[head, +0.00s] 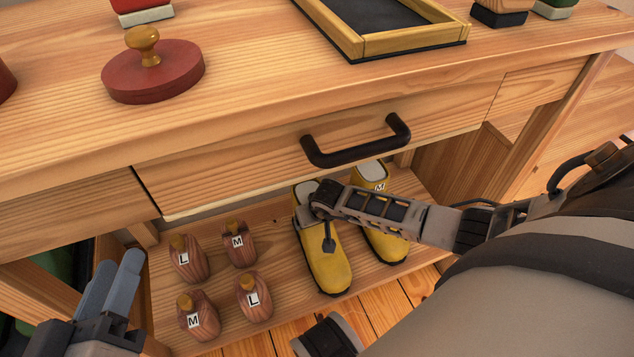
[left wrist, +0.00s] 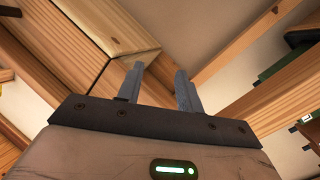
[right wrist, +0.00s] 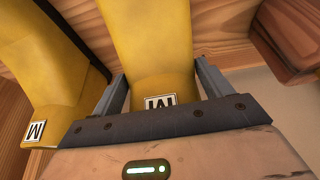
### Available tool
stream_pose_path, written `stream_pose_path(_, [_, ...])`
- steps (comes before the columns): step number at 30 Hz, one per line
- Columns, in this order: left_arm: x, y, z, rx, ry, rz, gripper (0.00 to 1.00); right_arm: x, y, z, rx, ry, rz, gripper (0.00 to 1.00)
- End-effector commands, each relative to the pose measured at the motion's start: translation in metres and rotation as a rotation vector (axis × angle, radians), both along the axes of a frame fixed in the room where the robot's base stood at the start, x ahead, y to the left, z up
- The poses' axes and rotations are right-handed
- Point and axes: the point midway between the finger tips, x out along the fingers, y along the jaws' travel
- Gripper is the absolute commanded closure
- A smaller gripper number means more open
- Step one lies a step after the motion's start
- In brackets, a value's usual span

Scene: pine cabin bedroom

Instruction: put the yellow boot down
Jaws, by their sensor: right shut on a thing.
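Two yellow boots are at the low shelf under the drawer. My right gripper (head: 318,208) is shut on the nearer-left yellow boot (head: 329,266), gripping its upper part. In the right wrist view this boot (right wrist: 155,50) sits between the two fingers, with an M label facing the camera. It is upright at the shelf; I cannot tell whether its sole touches. The other yellow boot (head: 388,242), also labelled M, stands just right of it, partly hidden by my right arm. My left gripper (head: 115,275) is open and empty, left of the shelf.
Several wooden pegs or shoe forms (head: 240,250) labelled L and M stand on the shelf (head: 275,225) left of the boots. The drawer handle (head: 355,143) juts out above. On top are a red disc with a knob (head: 150,75) and a black tray (head: 375,20).

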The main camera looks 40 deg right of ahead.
Motion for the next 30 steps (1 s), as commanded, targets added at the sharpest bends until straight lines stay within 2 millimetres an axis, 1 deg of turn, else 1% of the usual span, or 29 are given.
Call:
stream_pose_path(5, [0.003,0.001,0.002,0.005,-0.035,0.005,0.64,0.002,0.0,-0.003,0.001,-0.004,0.001,0.84])
stream_pose_path(6, [0.004,0.001,0.004,0.005,-0.042,0.006,0.64,0.0,0.0,-0.004,0.001,0.0,0.0,0.16])
stream_pose_path(8, [0.004,0.001,0.005,0.005,-0.044,0.006,0.64,0.0,0.0,-0.004,0.001,0.0,0.0,0.0])
stream_pose_path(15, [0.004,0.001,0.006,0.005,-0.044,0.005,0.64,0.0,0.0,-0.004,0.001,0.0,0.0,0.0])
stream_pose_path(19, [0.002,0.0,0.01,0.002,-0.022,-0.002,0.64,0.0,0.0,0.005,0.002,0.0,-0.001,0.0])
stream_pose_path(21, [0.0,0.0,0.008,0.021,0.001,0.001,0.64,-0.004,0.0,0.016,-0.002,0.0,0.002,0.0])
stream_pose_path(24, [-0.002,0.003,-0.004,0.098,0.032,0.008,0.64,-0.012,0.002,0.036,-0.002,-0.002,0.004,0.0])
stream_pose_path(30, [-0.002,0.01,-0.01,0.222,0.046,0.019,0.64,-0.029,0.006,0.077,-0.002,-0.001,0.004,0.0])
